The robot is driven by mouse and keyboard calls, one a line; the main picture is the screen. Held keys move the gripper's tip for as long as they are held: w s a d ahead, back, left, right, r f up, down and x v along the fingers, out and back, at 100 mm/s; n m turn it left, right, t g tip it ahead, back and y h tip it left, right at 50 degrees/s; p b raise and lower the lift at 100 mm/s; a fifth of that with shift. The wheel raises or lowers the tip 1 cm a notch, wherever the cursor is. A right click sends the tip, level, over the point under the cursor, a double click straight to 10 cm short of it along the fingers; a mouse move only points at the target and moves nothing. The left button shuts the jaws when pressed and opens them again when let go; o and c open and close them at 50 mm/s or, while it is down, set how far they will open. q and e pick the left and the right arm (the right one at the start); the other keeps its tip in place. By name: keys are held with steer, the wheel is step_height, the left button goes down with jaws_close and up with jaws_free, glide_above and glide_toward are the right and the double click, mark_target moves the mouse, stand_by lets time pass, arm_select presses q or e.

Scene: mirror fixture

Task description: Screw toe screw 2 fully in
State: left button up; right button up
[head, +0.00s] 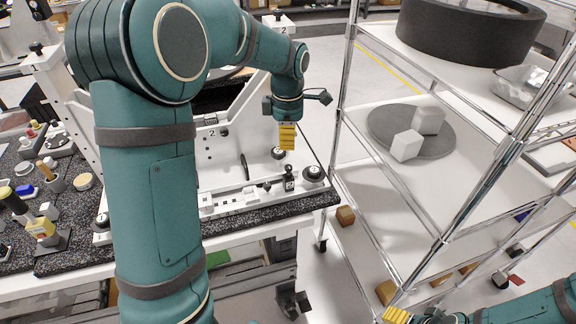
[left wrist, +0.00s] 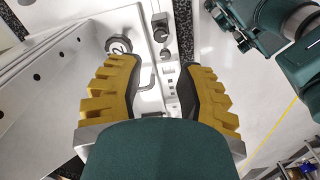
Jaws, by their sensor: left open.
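My left gripper (head: 287,137) points down, open and empty, over the mirror fixture's white base. In the left wrist view its two yellow fingers (left wrist: 155,92) stand well apart. A round knob marked 2 (left wrist: 118,46) shows ahead of the fingertips; I take it for toe screw 2. It is apart from the fingers. A bent rod (left wrist: 148,76) and a small dark fitting (left wrist: 165,53) show between the fingers. In the head view, two dark round knobs (head: 278,153) (head: 313,173) sit on the base. My right gripper (head: 398,314) is partly cut off at the bottom right.
The fixture's upright white plate (head: 222,148) stands close to the left gripper. A dark speckled bench top (head: 75,257) bears several small tools at the left. A metal shelf rack (head: 345,110) stands at the right, with floor between it and the bench.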

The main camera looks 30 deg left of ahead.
mark_target(288, 166)
arm_select(q)
step_height(288, 166, down, 10)
steer(key=shift+r+b, duration=0.1)
steer(key=shift+b, duration=0.5)
jaws_close()
